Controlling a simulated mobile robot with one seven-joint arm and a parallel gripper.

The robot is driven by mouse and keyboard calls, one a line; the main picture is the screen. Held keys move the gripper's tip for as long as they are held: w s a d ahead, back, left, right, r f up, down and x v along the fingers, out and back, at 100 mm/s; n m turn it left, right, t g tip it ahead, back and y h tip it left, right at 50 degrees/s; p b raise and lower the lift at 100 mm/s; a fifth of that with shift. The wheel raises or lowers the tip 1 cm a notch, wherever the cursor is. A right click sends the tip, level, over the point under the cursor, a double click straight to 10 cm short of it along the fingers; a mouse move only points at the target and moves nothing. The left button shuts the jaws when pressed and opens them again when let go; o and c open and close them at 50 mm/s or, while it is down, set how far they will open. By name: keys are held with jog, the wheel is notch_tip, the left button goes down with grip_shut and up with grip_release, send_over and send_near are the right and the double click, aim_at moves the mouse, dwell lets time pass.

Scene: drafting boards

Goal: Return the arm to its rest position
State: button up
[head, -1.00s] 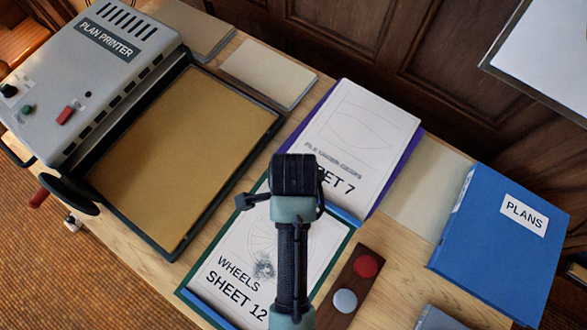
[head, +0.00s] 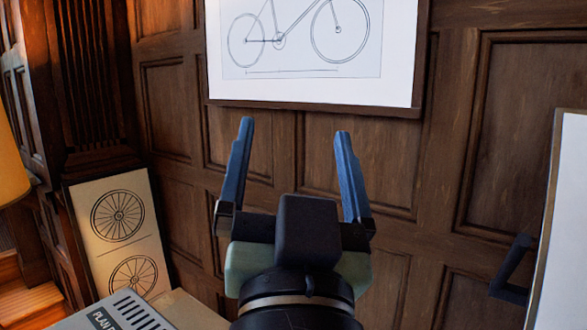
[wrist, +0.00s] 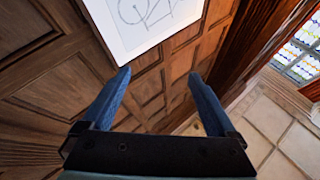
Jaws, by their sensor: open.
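My gripper (head: 294,150) is open and empty, with its two blue fingers spread apart and pointing up in the head view. It is raised in front of the wood-panelled wall, just below a framed bicycle drawing (head: 312,88). In the wrist view my gripper (wrist: 160,85) also shows open, with nothing between the fingers. The bicycle drawing (wrist: 135,28) shows there at the top, beyond the left finger. The table's sheets and folders are out of view.
The plan printer (head: 115,315) shows only its top at the bottom left. A panel with wheel drawings (head: 118,230) leans by the wall. A white board (head: 562,230) stands at the right edge. A stained-glass window (wrist: 305,45) shows in the wrist view.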

jog(key=s+r+n+t, duration=0.2)
jog(key=s+r+t, duration=0.1)
jog(key=s+r, duration=0.3)
jog(key=shift+s+r, duration=0.2)
jog(key=shift+r, duration=0.6)
jog(key=shift+a, duration=0.1)
